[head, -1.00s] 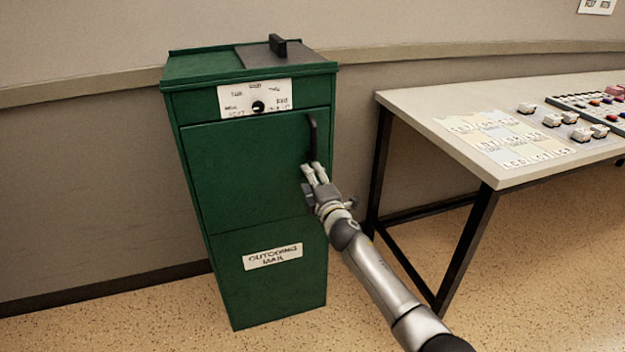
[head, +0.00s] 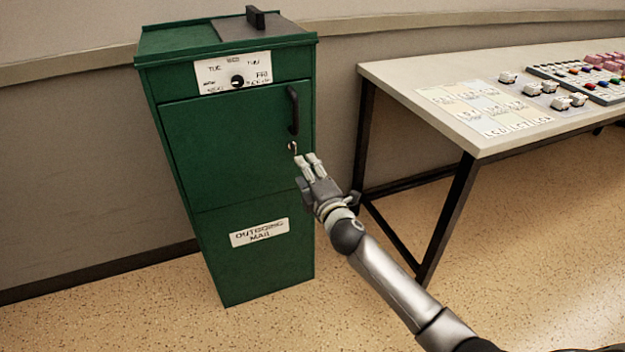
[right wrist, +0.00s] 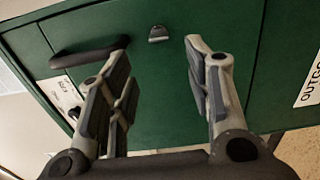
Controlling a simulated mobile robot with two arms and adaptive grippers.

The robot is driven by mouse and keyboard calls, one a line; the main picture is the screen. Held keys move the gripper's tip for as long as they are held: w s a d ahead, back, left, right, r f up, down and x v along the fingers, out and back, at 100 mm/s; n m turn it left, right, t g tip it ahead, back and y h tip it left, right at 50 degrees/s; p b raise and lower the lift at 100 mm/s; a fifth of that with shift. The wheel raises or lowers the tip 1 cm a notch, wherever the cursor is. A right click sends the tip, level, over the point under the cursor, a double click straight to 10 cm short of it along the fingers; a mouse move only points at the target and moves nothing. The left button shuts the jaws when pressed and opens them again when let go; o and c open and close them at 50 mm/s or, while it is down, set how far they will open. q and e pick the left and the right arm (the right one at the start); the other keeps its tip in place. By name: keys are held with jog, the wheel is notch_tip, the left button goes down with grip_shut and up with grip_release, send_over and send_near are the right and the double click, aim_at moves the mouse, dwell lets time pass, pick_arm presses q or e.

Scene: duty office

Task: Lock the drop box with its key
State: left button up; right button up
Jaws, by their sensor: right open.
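The green drop box (head: 232,160) stands against the wall, its door shut, with a black vertical handle (head: 293,110) near the door's right edge. A small metal key or lock piece (head: 292,147) sits on the door just below the handle. In the right wrist view this small metal piece (right wrist: 158,34) shows on the green door beyond my fingers, and the handle (right wrist: 88,52) is to its left. My right gripper (head: 309,160) is open and empty, just below and right of the metal piece, apart from it. My left gripper is not in view.
A dial plate (head: 233,74) is above the door, and an "OUTGOING MAIL" label (head: 259,232) is lower down. A table (head: 440,80) with labelled cards, small white items and a tray of coloured pieces stands at the right. The floor before the box is clear.

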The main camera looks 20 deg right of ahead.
jog(key=shift+s+d, duration=0.1)
jog(key=shift+s, duration=1.55)
